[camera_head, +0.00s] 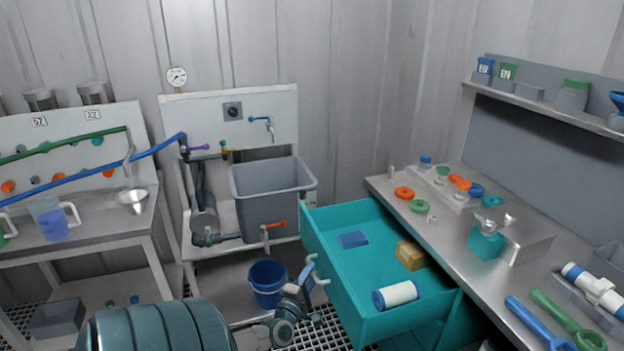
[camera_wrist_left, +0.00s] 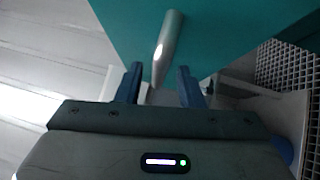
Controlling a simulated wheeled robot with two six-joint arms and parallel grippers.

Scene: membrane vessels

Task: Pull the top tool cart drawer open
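The top drawer (camera_head: 335,285) of the teal tool cart stands pulled out, with its inside in view. Its pale bar handle (camera_head: 316,268) is on the front face at the left. My left gripper (camera_head: 306,281) is at this handle. In the left wrist view the handle (camera_wrist_left: 166,45) reaches down between the two blue fingers of my left gripper (camera_wrist_left: 158,72). Gaps show on both sides of the handle, so the fingers look open around it. The teal drawer front (camera_wrist_left: 225,30) fills the top of that view. My right gripper is not in view.
A steel workbench (camera_head: 450,225) with tools runs along the drawer's right. A grey sink (camera_head: 268,195) is behind.

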